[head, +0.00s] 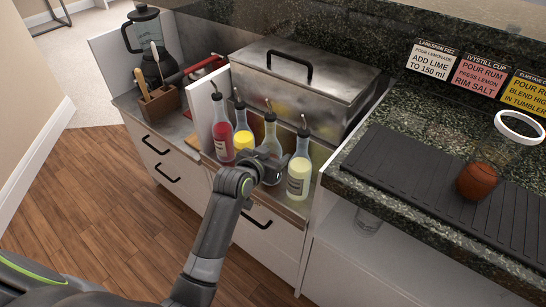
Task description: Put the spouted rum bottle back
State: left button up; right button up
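Several spouted bottles stand in a row in the steel rail (290,207) on the front of the cabinet. They are a red bottle (222,132), a yellow bottle (243,138), a clear bottle (270,138) and a pale yellow bottle (299,177), each with a dark pourer. No readable label shows which holds rum. My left gripper (276,165) is at the clear bottle's lower body, just left of the pale yellow bottle. The gripper hides that bottle's lower part, and its grip cannot be made out. My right gripper is not in view.
A lidded steel bin (300,80) stands behind the bottles. A dark ribbed mat (440,185) on the granite counter holds a reddish-brown round object (478,181) and a white-rimmed glass (519,127). A blender (146,45) and wooden utensil holder (159,103) stand at left.

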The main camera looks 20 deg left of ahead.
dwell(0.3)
pick_arm(q)
jog(key=o, duration=1.3)
jog(key=shift+f, duration=0.15)
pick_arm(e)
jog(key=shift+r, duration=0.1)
pick_arm(q)
jog(key=shift+r, duration=0.25)
jog(key=shift+s+r, duration=0.1)
jog(key=shift+s, duration=0.25)
jog(key=p+v, duration=0.2)
jog(key=v, duration=0.9)
jog(key=shift+s, duration=0.1)
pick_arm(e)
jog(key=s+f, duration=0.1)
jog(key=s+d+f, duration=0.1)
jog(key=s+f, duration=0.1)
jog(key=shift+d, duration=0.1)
